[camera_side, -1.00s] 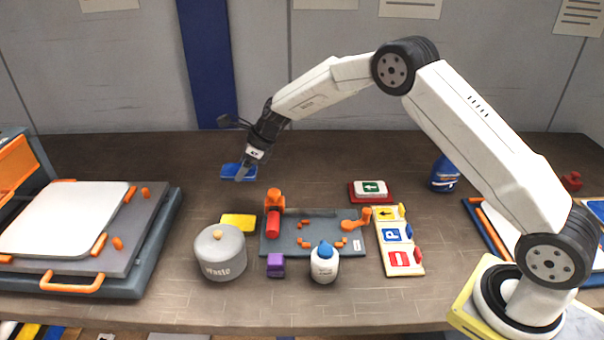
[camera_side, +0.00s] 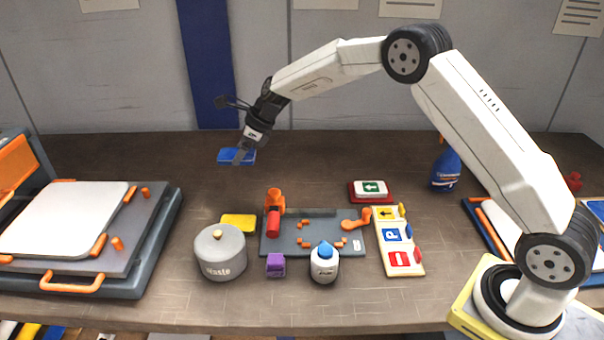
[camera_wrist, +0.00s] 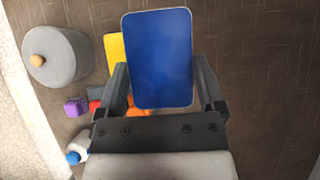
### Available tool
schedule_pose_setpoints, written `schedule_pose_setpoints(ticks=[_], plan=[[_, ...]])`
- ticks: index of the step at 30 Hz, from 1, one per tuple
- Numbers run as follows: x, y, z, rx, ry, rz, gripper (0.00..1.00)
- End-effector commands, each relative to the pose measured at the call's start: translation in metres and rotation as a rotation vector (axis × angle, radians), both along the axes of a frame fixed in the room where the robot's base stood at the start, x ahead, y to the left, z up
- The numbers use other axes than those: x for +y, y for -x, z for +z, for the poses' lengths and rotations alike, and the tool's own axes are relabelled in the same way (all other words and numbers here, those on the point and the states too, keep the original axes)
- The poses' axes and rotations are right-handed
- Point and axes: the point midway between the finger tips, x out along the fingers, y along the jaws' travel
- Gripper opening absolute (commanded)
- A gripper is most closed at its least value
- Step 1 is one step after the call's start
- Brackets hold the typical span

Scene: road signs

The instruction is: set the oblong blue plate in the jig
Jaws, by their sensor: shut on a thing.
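The oblong blue plate (camera_side: 236,155) is held in my gripper (camera_side: 241,156) above the back left of the bench. In the wrist view the blue plate (camera_wrist: 159,58) lies between the two fingers of my gripper (camera_wrist: 160,85), its long side pointing away from the palm. The grey jig (camera_side: 285,243) sits mid-bench with orange corner blocks, a red and orange clamp (camera_side: 274,215) at its left and an orange lever (camera_side: 356,219) at its right. No plate shows between its orange blocks. In the wrist view the held plate hides most of the jig.
A grey waste pot (camera_side: 221,255), a yellow plate (camera_side: 238,222), a purple block (camera_side: 276,265) and a white bottle with a blue cap (camera_side: 324,265) crowd the jig's left and front. A sign rack (camera_side: 415,265) stands at its right.

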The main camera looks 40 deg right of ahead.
Motion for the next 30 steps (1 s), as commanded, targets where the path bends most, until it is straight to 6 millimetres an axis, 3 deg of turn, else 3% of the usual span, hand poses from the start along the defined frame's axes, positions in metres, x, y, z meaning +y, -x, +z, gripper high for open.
schedule_pose_setpoints(ticks=[11, 30], plan=[[-0.018, 0.041, 0.008, 0.000, -0.009, 0.012, 0.29], [-0.048, 0.159, 0.009, -0.004, -0.010, 0.023, 0.29]])
